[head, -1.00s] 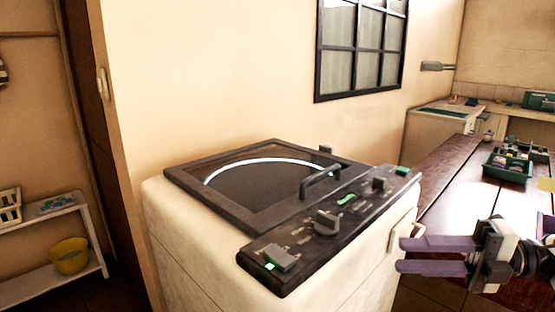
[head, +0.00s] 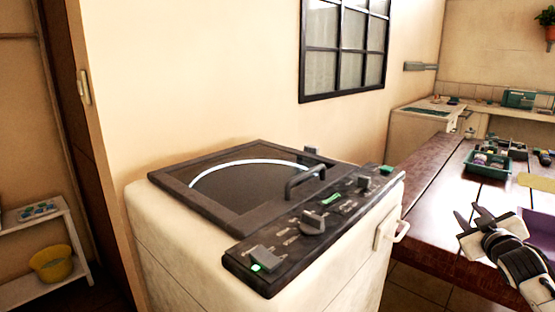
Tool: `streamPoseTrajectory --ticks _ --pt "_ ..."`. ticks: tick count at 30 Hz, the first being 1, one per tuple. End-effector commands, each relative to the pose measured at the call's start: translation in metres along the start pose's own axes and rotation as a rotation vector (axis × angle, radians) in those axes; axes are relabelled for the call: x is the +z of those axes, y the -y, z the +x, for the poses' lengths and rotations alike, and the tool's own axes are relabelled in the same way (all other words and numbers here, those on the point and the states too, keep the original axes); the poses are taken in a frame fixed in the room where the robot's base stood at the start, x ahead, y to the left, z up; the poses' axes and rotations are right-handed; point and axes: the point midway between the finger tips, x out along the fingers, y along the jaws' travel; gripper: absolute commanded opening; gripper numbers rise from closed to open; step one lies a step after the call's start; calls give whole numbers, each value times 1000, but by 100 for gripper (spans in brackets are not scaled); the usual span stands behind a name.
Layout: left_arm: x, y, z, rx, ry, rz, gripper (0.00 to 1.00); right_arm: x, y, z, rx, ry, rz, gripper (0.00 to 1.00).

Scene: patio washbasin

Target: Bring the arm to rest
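My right gripper (head: 467,212) is at the right of the head view, over or in front of the dark wooden table. Its two fingers point up and to the left, stand apart, and hold nothing. It is to the right of the washing machine (head: 165,240), clear of its side handle (head: 398,230). The machine's dark lid (head: 240,185) with a glass window is down. A green light (head: 257,267) shows on its control panel. My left gripper is not in view.
The wooden table (head: 425,200) carries a green tray (head: 486,163) of small items. A purple object (head: 540,228) is at the right edge, partly cut off. A low white shelf (head: 70,225) with a yellow basket (head: 52,264) stands at the left. Tiled floor shows beside the machine.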

Motion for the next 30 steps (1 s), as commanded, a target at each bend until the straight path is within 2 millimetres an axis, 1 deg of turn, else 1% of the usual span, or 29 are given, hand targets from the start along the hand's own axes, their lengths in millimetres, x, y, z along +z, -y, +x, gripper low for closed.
streamPoseTrajectory --ticks 1,5,6,8,9,11,12,14,15,17,18,20,21,23,24,27,30 --pt "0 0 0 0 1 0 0 16 30 -7 -42 16 0 30" --pt "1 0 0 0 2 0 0 51 98 -31 -138 50 8 30" --pt "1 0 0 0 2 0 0 63 120 -41 -172 63 13 30" --pt "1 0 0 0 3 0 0 82 155 -60 -223 84 23 30" --pt "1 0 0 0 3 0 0 94 178 -75 -258 99 32 30" --pt "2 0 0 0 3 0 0 113 212 -99 -311 124 49 30" --pt "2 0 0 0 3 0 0 125 235 -118 -347 143 63 30" --pt "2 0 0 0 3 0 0 141 266 -147 -398 170 86 30" --pt "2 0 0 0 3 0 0 152 286 -168 -431 192 103 30" --pt "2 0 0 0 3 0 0 167 313 -202 -478 223 133 30" --pt "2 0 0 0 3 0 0 176 330 -226 -509 247 154 30" --pt "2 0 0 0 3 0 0 188 354 -263 -553 284 191 30" --pt "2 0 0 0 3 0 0 194 368 -288 -579 309 216 30" --pt "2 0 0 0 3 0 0 202 385 -325 -613 348 254 30" --pt "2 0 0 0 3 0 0 206 394 -347 -632 372 279 30" --pt "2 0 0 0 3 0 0 211 409 -394 -665 427 334 30" --pt "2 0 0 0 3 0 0 213 416 -423 -682 462 370 30"
